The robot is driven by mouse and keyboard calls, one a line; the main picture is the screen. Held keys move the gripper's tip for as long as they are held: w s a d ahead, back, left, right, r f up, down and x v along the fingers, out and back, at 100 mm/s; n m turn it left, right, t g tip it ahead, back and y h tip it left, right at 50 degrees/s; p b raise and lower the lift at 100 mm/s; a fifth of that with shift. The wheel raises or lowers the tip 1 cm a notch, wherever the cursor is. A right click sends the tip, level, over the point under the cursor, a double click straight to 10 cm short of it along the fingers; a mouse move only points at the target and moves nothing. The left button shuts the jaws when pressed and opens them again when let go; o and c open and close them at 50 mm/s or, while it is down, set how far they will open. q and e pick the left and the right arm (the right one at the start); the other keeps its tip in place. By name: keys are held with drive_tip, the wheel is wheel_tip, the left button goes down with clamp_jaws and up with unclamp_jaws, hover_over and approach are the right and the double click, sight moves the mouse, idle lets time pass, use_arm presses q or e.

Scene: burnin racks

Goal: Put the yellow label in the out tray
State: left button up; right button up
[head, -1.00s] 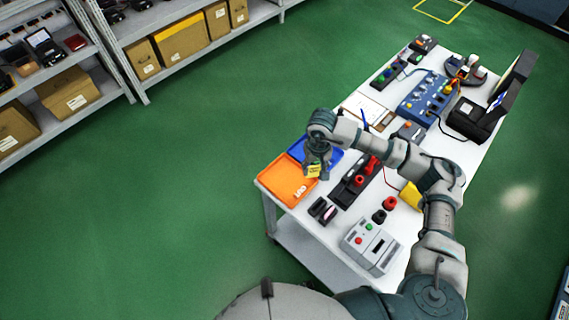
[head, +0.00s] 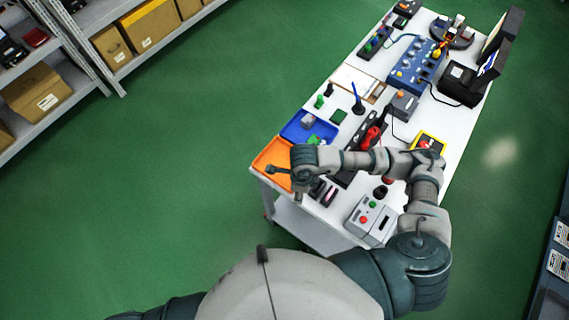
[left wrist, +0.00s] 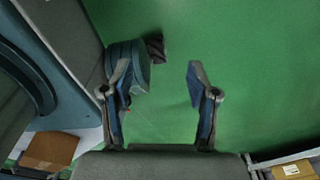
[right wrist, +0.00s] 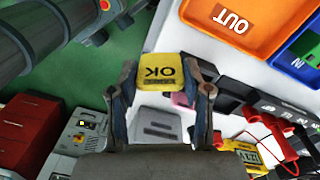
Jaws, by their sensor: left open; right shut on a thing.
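The yellow label (right wrist: 158,80), a square marked OK, is held between the fingertips of my right gripper (right wrist: 162,92), which is shut on it. The orange out tray (right wrist: 280,38), marked OUT, is at the upper right of the right wrist view; the label appears beside it, not inside it, there. In the head view the out tray (head: 268,153) is at the table's left corner, partly covered by my right wrist. The label is hidden in the head view. My left gripper (left wrist: 160,84) is open and empty above the green floor.
A blue tray (head: 297,131) with a few small items adjoins the out tray. A grey box with buttons (head: 370,220) and a dark rack with red leads (right wrist: 285,105) are close by. Shelves with cardboard boxes (head: 150,30) stand at the back left.

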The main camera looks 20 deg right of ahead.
drive_tip(key=shift+m, duration=0.3)
drive_tip(key=w, duration=0.5)
drive_tip(key=w+f+p, duration=0.1)
drive_tip(key=w, duration=0.4)
drive_tip(key=w+p, duration=0.1)
drive_tip(key=w, duration=0.4)
drive_tip(key=shift+a+f, duration=0.2)
drive_tip(key=shift+a, duration=0.2)
drive_tip(key=shift+w+f, duration=0.1)
drive_tip(key=shift+w, duration=0.25)
drive_tip(key=shift+a+f, duration=0.15)
drive_tip(key=shift+a+f+p, duration=0.2)
drive_tip(key=shift+f+p, duration=0.4)
drive_tip(key=shift+f, duration=0.55)
drive_tip(key=shift+a+f, duration=0.1)
drive_tip(key=shift+f, duration=0.25)
use_arm(q)
drive_tip(key=r, duration=0.1)
drive_tip(key=a+r, duration=0.1)
drive_tip(key=r, duration=0.1)
drive_tip(key=shift+a, duration=0.15)
use_arm(e)
drive_tip(key=shift+f, duration=0.15)
